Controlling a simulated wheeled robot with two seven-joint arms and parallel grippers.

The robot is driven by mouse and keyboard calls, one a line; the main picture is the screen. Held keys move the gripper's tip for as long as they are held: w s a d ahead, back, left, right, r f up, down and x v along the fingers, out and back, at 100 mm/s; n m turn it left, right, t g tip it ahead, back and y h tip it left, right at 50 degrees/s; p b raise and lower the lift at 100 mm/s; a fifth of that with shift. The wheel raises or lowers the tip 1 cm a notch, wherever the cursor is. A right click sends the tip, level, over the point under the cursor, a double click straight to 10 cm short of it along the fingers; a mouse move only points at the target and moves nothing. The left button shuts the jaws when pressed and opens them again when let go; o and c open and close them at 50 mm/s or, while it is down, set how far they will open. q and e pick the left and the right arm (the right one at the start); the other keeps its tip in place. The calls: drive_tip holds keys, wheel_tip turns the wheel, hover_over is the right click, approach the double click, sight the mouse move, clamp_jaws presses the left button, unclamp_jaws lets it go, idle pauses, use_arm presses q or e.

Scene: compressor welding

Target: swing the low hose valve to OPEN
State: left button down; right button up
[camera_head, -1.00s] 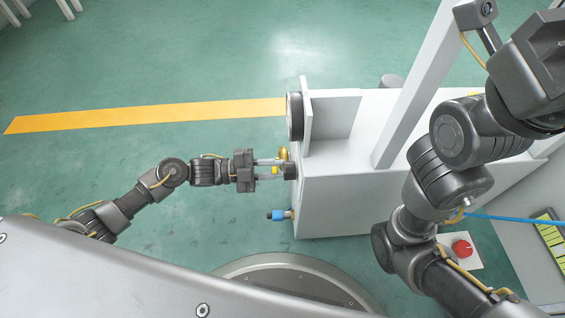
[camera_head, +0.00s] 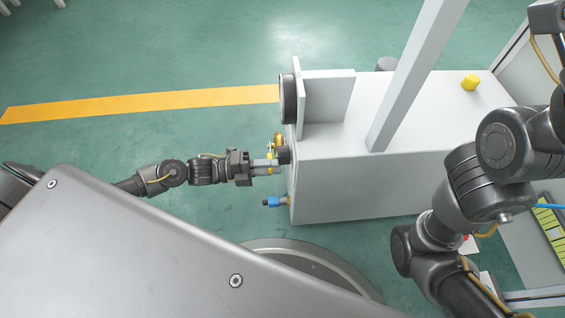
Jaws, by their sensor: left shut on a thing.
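My left gripper (camera_head: 268,167) reaches in from the left to the end face of the white cabinet (camera_head: 350,185). Its fingers are shut on a small yellow valve handle (camera_head: 270,154) beside a dark round fitting (camera_head: 283,155). The fingers hide part of the handle, and I cannot read any OPEN mark. A brass-yellow fitting (camera_head: 278,139) sits just beyond it. A blue hose fitting (camera_head: 273,202) sticks out of the same face, nearer to me and apart from the gripper. My right arm is at the right, but its gripper is out of view.
A black-rimmed disc (camera_head: 287,98) on an upright plate stands above the fittings. A pale post (camera_head: 415,75) rises from the cabinet, and a yellow cap (camera_head: 470,82) sits on its top. The green floor left of the cabinet is clear, with an orange stripe (camera_head: 140,104).

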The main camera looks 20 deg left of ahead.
use_arm(q)
drive_tip(key=shift+f+m, duration=0.35)
drive_tip(key=shift+m, duration=0.05)
drive_tip(key=c, duration=1.3)
unclamp_jaws()
